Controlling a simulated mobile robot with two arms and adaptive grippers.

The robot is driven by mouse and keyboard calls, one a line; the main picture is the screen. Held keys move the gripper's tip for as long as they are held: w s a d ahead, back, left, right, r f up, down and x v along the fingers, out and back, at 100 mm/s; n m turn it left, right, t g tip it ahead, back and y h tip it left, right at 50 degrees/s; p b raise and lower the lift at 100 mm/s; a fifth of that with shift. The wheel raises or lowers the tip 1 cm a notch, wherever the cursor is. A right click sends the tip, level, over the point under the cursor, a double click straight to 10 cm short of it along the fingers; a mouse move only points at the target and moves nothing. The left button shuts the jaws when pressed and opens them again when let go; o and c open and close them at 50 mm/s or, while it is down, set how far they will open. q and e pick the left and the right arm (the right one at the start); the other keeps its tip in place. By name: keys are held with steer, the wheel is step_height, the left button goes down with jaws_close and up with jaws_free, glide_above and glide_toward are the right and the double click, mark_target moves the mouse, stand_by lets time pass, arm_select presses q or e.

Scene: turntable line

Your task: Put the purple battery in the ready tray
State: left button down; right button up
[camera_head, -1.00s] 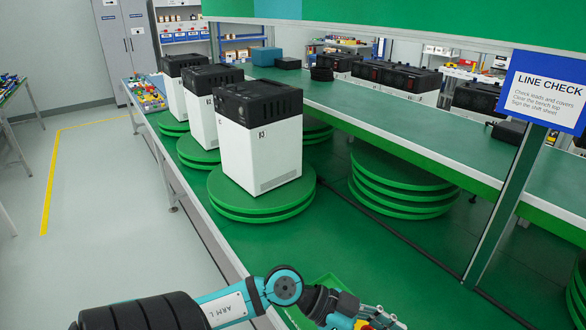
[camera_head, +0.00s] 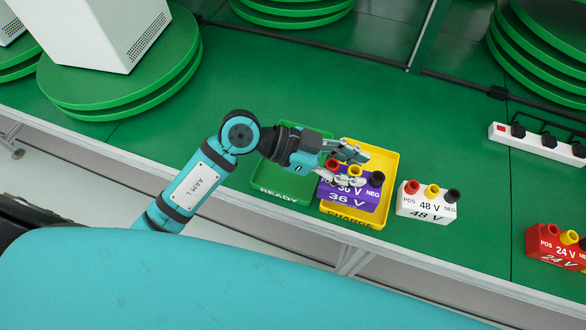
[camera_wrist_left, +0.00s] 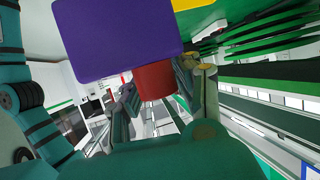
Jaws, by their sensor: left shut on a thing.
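The purple battery (camera_head: 348,197) is marked 36 V and has red, yellow and black terminals on top. In the head view it is over the yellow charge tray (camera_head: 386,188). Whether it rests there or is held just above, I cannot tell. My left gripper (camera_head: 346,163) is shut on the battery at its red terminal. The left wrist view shows this red terminal (camera_wrist_left: 155,81) between the fingers, with the purple body (camera_wrist_left: 115,38) filling the upper part. The green ready tray (camera_head: 283,194) is left of the charge tray, partly under my left arm, and its visible floor is bare. My right gripper is not in view.
A white 48 V battery (camera_head: 427,203) stands right of the charge tray. A red 24 V battery (camera_head: 556,246) stands farther right. A white power strip (camera_head: 535,144) lies behind it. Green turntables (camera_head: 125,75) with a white unit are at left. The bench behind the trays is clear.

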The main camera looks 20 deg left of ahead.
arm_select(q)
steer(key=shift+d+f, duration=0.2)
steer(key=shift+d, duration=0.3)
steer(key=shift+w+a, duration=0.1)
steer(key=shift+a, duration=0.2)
steer(key=w+a+f, duration=0.1)
steer(key=w+a, duration=0.1)
steer(key=a, duration=0.2)
steer(key=w+a+f+b, duration=0.1)
steer(key=w+a+f, duration=0.1)
steer(key=a, duration=0.3)
steer(key=w+a+f, duration=0.1)
steer(key=w+a, duration=0.1)
steer(key=a, duration=0.2)
steer(key=shift+w+a+f, duration=0.1)
steer(key=shift+a+f, duration=0.2)
steer(key=shift+a, duration=0.1)
steer(key=shift+f, duration=0.1)
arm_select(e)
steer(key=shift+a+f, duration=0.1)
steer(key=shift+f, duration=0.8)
arm_select(q)
steer(key=c, duration=0.9)
jaws_free()
steer(key=shift+f, duration=0.2)
steer(key=shift+c, duration=0.2)
